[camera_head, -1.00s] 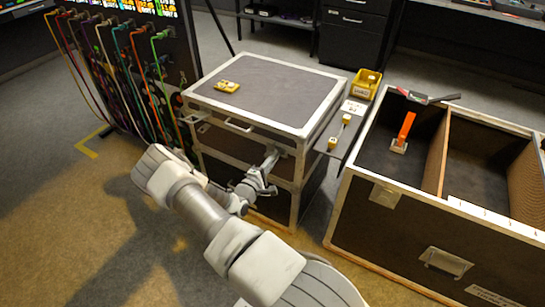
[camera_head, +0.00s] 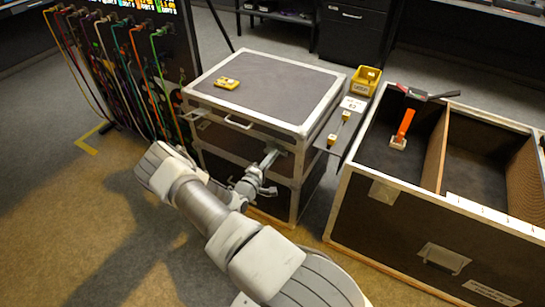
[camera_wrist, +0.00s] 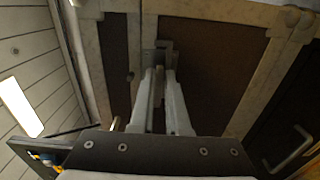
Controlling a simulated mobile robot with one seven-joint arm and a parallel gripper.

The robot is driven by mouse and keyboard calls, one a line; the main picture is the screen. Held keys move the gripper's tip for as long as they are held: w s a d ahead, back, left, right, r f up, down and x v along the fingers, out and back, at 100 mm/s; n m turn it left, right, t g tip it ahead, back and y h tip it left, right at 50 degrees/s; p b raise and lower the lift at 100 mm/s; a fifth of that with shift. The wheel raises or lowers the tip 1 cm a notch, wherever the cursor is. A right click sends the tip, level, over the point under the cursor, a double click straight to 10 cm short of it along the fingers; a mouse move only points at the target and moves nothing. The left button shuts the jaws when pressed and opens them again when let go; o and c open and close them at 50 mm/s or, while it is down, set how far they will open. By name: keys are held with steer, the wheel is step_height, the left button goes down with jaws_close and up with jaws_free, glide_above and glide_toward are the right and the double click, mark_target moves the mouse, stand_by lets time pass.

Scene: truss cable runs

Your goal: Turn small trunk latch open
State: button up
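The small trunk (camera_head: 268,84) is dark with pale metal edges and a closed grey lid, left of a larger open case. My gripper (camera_head: 274,157) is at its front face, just below the lid edge, toward the right corner. In the wrist view my gripper (camera_wrist: 161,72) has its two pale fingers close together, with a narrow dark gap between them. A grey metal latch piece (camera_wrist: 164,46) shows at the fingertips against the dark panel. Whether the fingers clasp it or only stand beside it is unclear. The head view hides most of the latch behind my gripper.
A large open case (camera_head: 388,230) with a wooden divider stands at the right. A yellow bin (camera_head: 364,80) sits on a side shelf beside the trunk. A yellow object (camera_head: 227,83) lies on the lid. Coloured cables (camera_head: 145,75) hang from a rack at the left.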

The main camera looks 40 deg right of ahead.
steer(key=o, duration=0.3)
steer(key=shift+o, duration=0.2)
steer(key=p+v, duration=0.2)
steer(key=v, duration=1.5)
steer(key=shift+a, duration=0.2)
steer(key=s+a+r+m+g+y+p, duration=0.1)
steer(key=s+r+m+g+y+p, duration=0.15)
steer(key=r, duration=0.65)
steer(key=s+a+r+m+g+y+p, duration=0.15)
steer(key=r+g, duration=0.25)
steer(key=r, duration=0.5)
steer(key=s+a+r+m+g+y+p, duration=0.1)
steer(key=s+r+m+g+y, duration=0.15)
steer(key=r, duration=0.65)
steer(key=s+a+r+t+y+p, duration=0.2)
steer(key=s+a+r+y, duration=0.1)
steer(key=r, duration=0.5)
steer(key=s+a+r+n+t+y+p, duration=0.1)
steer(key=s+a+r+t+y+p, duration=0.1)
steer(key=r, duration=0.6)
steer(key=s+a+r+n+t+y+p, duration=0.1)
steer(key=s+a+r+t+y+p, duration=0.1)
steer(key=s+a+r+y, duration=0.3)
steer(key=shift+s+a+r+t, duration=0.5)
steer(key=shift+s+r+t, duration=0.4)
steer(key=shift+r, duration=1.15)
